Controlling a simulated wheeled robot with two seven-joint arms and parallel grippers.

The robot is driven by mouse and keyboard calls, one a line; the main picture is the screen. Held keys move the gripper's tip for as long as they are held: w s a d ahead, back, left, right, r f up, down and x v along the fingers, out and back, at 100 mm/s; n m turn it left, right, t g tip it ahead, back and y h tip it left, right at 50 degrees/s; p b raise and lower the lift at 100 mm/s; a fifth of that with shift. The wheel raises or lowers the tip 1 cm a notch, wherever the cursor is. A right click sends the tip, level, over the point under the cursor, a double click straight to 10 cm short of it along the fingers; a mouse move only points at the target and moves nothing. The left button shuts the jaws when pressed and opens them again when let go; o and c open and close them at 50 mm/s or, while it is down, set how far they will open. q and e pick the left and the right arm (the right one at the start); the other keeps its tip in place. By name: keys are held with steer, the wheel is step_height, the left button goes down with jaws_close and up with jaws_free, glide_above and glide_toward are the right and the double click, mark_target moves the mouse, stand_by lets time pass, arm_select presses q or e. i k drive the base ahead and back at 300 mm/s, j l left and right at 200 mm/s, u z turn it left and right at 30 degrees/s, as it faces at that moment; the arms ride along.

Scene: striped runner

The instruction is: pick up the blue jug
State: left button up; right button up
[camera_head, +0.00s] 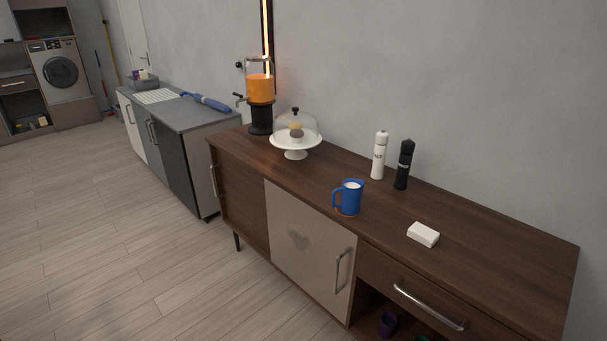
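The blue jug (349,198) stands upright on the dark wooden sideboard (470,235), close to its front edge and above the pale door. Its handle points to the left, and something white shows at its open top. Neither of my grippers is in the head view, and nothing is touching the jug.
Behind the jug stand a white mill (379,157) and a black mill (404,165). A white block (423,234) lies to its right. A domed cake stand (296,142) and an orange drink dispenser (260,92) stand left. Open floor (140,245) lies in front.

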mark_target(352, 188)
steer(key=i+j+z, duration=0.1)
steer(key=i, duration=0.4)
steer(key=i+j, duration=0.25)
steer(key=i, duration=0.2)
steer(key=i+j+z, duration=0.15)
steer(key=i, duration=0.35)
